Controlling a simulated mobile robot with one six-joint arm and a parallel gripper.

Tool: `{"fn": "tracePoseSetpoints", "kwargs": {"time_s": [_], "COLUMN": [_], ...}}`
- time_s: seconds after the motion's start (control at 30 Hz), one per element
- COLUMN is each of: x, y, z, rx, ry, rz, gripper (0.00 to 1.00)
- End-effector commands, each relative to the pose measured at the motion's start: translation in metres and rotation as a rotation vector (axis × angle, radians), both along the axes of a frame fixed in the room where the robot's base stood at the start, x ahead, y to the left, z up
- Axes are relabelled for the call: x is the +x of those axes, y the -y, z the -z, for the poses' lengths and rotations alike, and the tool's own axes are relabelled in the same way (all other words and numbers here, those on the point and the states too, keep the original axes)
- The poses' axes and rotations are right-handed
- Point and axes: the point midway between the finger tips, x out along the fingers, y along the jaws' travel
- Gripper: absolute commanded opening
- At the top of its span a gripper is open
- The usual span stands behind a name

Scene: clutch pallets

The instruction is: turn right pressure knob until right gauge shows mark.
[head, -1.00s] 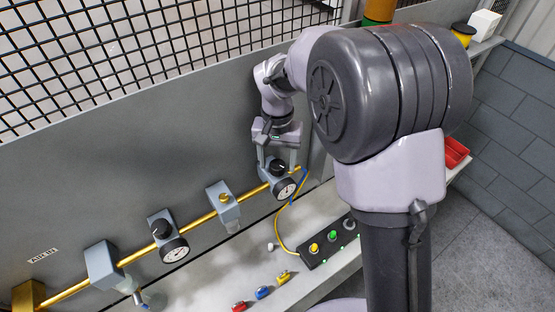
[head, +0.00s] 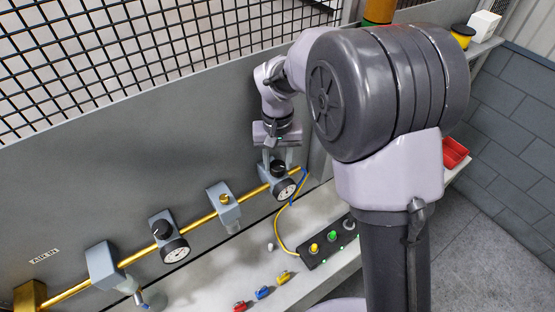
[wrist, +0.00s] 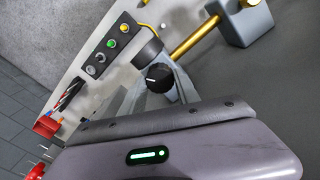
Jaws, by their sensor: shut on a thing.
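The right pressure knob (head: 278,168) is a black round knob on top of the right grey regulator block on the brass pipe. In the wrist view the black knob (wrist: 159,77) shows just beyond my gripper body, with a white mark on it. My gripper (head: 278,162) points down over this regulator, shut on the knob with a finger to either side. The right gauge (head: 285,190), a white dial in a dark rim, faces forward below the knob. Its needle and mark are too small to read.
A left regulator with its own black knob (head: 160,228) and gauge (head: 176,250) stands further along the pipe (head: 195,211). A grey valve block (head: 223,206) sits between. A button box (head: 326,245), a yellow cable and small coloured parts lie on the bench. A wire-mesh panel (head: 130,50) stands behind.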

Motion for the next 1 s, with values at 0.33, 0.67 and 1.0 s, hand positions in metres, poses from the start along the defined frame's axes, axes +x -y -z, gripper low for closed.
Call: {"fn": "tracePoseSetpoints", "kwargs": {"time_s": [0.33, 0.67, 1.0], "x": [0.0007, 0.0011, 0.0013], "y": [-0.0002, -0.0005, -0.0005], "z": [-0.0022, -0.0019, -0.0016], "rx": [0.0, 0.001, 0.001], "ry": [0.002, 0.004, 0.005], "rz": [-0.264, -0.426, -0.474], "gripper": [0.0, 0.0, 0.0]}}
